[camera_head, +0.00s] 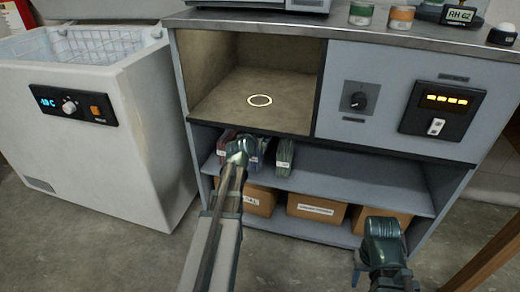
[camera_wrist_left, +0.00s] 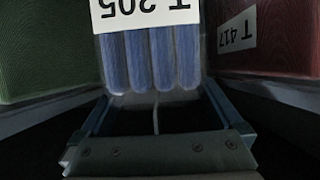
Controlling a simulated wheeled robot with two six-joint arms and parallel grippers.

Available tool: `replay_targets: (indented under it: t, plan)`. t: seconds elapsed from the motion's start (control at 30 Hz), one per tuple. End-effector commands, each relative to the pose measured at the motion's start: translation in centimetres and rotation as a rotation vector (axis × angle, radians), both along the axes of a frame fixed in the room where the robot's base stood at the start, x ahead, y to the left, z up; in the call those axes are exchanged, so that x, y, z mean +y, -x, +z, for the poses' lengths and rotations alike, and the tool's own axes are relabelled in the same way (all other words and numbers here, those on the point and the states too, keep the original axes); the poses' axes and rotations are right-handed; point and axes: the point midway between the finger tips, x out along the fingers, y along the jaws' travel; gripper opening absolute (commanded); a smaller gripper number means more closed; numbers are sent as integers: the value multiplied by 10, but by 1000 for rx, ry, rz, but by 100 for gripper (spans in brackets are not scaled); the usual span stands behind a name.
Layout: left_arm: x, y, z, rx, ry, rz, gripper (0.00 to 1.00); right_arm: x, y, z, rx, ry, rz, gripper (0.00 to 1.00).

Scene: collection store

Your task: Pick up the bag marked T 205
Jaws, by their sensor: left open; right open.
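The bag marked T 205 (camera_wrist_left: 150,50) is clear with blue tubes. Its label shows upside down in the left wrist view. It is the middle bag on the cabinet's upper open shelf, and a bluish sliver (camera_head: 257,160) shows in the head view, mostly hidden by my left wrist. My left gripper (camera_wrist_left: 155,105) is open, with the T 205 bag straight ahead at its fingers; I cannot tell how far it is between them. My right gripper (camera_head: 360,272) is low in front of the cabinet, partly hidden, open and apart from the bags.
A red bag marked T 417 (camera_wrist_left: 265,40) and a green bag (camera_wrist_left: 45,50) flank the middle bag closely. Brown boxes (camera_head: 316,210) fill the shelf below. A white chest freezer (camera_head: 130,150) stands left. The upper shelf's right part is clear.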

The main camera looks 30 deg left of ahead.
Motion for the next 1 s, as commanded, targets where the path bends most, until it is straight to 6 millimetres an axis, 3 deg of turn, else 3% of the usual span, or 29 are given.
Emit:
replay_targets:
  t: [0.07, 0.6, 1.0]
  plan:
    - [0, 0, 0, 0, 0, 0, 98, 0, 0, 1, 0, 0, 0, 50]
    - [0, 1, 0, 0, -1, 0, 1, 0, 0, 1, 0, 0, 0, 50]
    - [0, 0, 1, -1, 0, 0, 0, 0, 0, 1, 0, 0, 0, 50]
